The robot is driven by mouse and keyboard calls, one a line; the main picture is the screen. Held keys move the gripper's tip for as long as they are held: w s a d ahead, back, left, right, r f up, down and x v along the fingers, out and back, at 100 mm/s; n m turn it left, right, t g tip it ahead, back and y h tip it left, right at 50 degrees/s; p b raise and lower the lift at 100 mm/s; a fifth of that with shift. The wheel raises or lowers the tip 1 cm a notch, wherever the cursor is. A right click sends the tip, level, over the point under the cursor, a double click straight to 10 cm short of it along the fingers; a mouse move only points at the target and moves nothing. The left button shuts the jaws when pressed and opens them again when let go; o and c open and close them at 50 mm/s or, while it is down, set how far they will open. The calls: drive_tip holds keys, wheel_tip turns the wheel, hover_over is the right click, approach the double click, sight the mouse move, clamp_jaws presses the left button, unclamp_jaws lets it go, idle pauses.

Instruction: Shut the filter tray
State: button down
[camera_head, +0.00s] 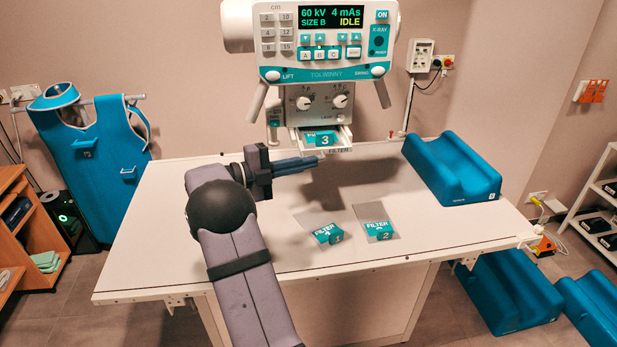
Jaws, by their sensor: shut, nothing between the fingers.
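The filter tray (343,145) sticks out of the lower front of the X-ray head (322,75), above the table. A filter with a teal tab marked 3 (324,139) lies in it. My gripper (318,161) is shut and empty, its fingers pointing right. In the picture its tips lie just below and left of the tray; I cannot tell whether they touch it.
The white table (180,240) bears filter 1 (327,234), filter 2 (379,229) and a blue cushion (452,170) at right. Two handles hang from the X-ray head, left (257,103) and right (382,93). The table's front left is clear.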

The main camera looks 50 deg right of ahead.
drive_tip(key=w+d, duration=0.4)
drive_tip(key=shift+w+r, duration=0.1)
idle(0.6)
drive_tip(key=shift+s+a+b, duration=0.3)
drive_tip(key=shift+s+b, duration=0.1)
drive_tip(key=shift+b, duration=0.15)
drive_tip(key=s+a+b, duration=0.2)
drive_tip(key=b, duration=0.4)
approach(301, 151)
drive_tip(key=shift+s+a+r, duration=0.2)
drive_tip(key=shift+s+a, duration=0.5)
drive_tip(key=shift+s, duration=0.05)
drive_tip(key=shift+s+a+r, duration=0.2)
drive_tip(key=shift+s+a, duration=0.45)
drive_tip(key=shift+s, duration=0.1)
drive_tip(key=shift+w, duration=0.1)
